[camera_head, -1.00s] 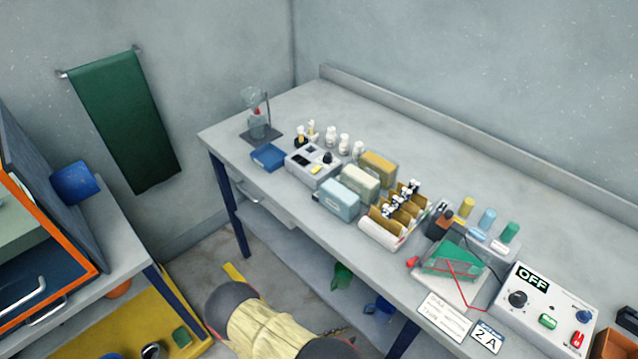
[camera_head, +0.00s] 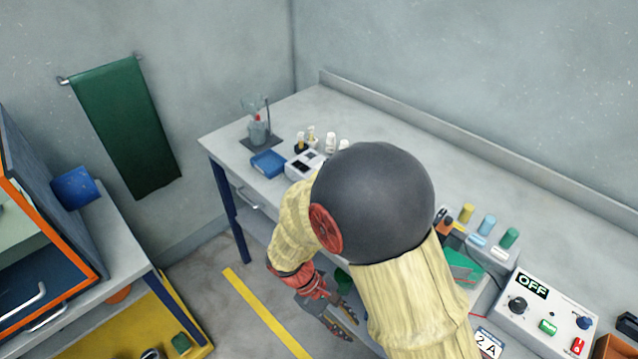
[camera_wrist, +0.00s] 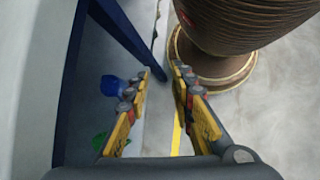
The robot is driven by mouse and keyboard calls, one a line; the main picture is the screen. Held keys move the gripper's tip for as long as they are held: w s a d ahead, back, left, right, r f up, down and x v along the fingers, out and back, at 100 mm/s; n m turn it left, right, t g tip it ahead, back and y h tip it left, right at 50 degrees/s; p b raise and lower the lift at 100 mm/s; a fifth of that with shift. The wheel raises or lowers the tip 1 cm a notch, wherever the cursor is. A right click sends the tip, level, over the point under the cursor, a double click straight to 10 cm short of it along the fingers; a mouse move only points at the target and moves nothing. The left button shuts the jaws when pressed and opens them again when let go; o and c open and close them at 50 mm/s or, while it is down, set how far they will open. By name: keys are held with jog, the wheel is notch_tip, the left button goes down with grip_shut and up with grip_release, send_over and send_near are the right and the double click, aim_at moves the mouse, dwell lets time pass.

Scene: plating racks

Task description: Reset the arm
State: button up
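My arm, in yellowish cloth sleeves with a big dark round joint, is bent in front of the workbench (camera_head: 480,170) in the head view. My gripper (camera_head: 350,327) hangs low at the bench's front side, below the top, pointing downward.
A blue bench leg (camera_wrist: 125,35) stands close left of the fingers in the wrist view, with a blue object (camera_wrist: 110,86) beyond. On the bench stand a control box (camera_head: 540,305) reading OFF and a glass apparatus (camera_head: 256,128). A side cabinet (camera_head: 50,225) is at left; floor between is clear.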

jog(key=s+d+r+m+t+y, duration=0.1)
jog(key=d+r+m+t+y, duration=0.1)
jog(key=r, duration=0.8)
jog(key=s+d+r+m+t+y, duration=0.2)
jog(key=d+r, duration=0.4)
jog(key=r, duration=0.4)
jog(key=s+d+r+m+t+y, duration=0.2)
jog(key=d+r+m+t, duration=0.2)
jog(key=r, duration=0.6)
jog(key=shift+r+m+p, duration=0.2)
jog(key=shift+m+p, duration=0.1)
jog(key=shift+m, duration=0.8)
jog(key=shift+d, duration=0.1)
